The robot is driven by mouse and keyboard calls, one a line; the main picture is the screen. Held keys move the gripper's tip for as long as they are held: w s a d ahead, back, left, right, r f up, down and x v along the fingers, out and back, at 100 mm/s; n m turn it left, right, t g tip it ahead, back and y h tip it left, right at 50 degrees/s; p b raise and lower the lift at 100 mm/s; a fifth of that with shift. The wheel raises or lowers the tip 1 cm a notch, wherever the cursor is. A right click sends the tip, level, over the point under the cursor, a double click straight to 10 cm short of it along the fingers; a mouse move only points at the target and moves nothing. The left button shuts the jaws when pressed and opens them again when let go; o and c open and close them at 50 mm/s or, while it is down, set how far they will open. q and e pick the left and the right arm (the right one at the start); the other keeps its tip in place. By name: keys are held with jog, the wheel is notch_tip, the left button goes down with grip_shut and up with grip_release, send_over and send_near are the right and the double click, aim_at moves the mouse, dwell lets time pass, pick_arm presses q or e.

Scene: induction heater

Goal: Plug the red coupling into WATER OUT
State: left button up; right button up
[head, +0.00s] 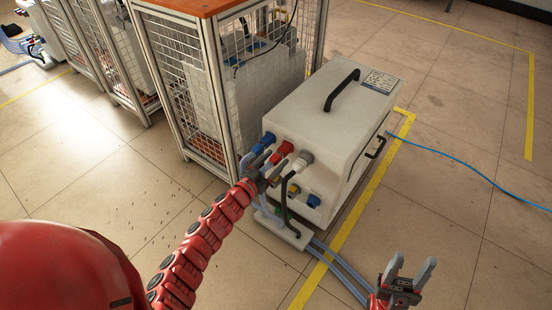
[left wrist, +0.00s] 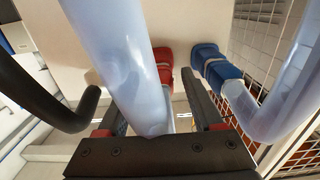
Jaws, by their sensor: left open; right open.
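No port label is readable. My right gripper (head: 408,272) is open and empty at lower right.
The blue coupling's hose (left wrist: 282,105) runs close on the right of my left jaws; a black hose (left wrist: 40,100) is on the left. Lower ports, including a blue one (head: 313,200), sit below. A mesh cage (head: 180,85) stands beside the cabinet (head: 335,105). Floor at right is mostly clear.

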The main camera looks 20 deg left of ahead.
aim_at(271, 165)
pick_arm(q)
jog(key=shift+p, duration=0.35)
grip_shut()
dwell(0.3)
dwell(1.1)
jog(key=shift+s, duration=0.15)
jog(key=shift+p+v, duration=0.7)
jog(key=shift+v, duration=0.65)
jog(key=shift+p+v, duration=0.7)
jog(key=shift+v, duration=0.75)
